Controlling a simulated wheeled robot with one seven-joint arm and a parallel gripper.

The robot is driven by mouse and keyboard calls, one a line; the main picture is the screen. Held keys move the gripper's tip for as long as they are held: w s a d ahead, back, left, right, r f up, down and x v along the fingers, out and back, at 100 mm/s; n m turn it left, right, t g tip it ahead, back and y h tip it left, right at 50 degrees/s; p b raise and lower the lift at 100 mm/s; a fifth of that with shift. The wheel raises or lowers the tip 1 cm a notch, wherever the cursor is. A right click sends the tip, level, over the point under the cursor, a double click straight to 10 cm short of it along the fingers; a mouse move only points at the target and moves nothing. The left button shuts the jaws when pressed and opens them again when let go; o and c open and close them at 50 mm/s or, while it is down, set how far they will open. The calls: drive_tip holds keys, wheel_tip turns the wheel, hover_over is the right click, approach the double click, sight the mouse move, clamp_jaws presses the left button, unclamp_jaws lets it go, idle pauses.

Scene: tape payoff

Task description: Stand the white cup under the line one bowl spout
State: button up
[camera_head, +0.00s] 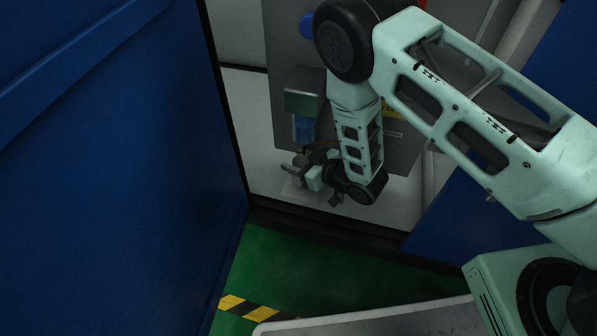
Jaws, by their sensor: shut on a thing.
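My gripper (291,170) is small and dark in this view, at the end of my pale green arm, which reaches through the opening between blue panels. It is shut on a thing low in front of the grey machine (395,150). A pale shape, seemingly the white cup (297,190), shows at and just below the fingers. Its outline is too dim and small to tell its tilt or what it rests on. A blue fitting (303,128) hangs under a grey-green box (303,103) just above the gripper. I cannot tell whether it is the line one spout.
A large blue panel (110,180) fills the left, and another blue panel (440,215) stands right of the opening. A dark sill (320,232) crosses the opening's foot. The green floor (300,270) carries a yellow and black stripe (250,307).

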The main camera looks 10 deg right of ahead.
drive_tip(key=shift+w+d, duration=0.1)
drive_tip(key=shift+w, duration=0.2)
drive_tip(key=shift+f, duration=0.2)
wheel_tip(320, 180, down, 3)
drive_tip(key=b, duration=0.3)
drive_tip(key=shift+f, duration=0.2)
drive_tip(key=o, duration=0.7)
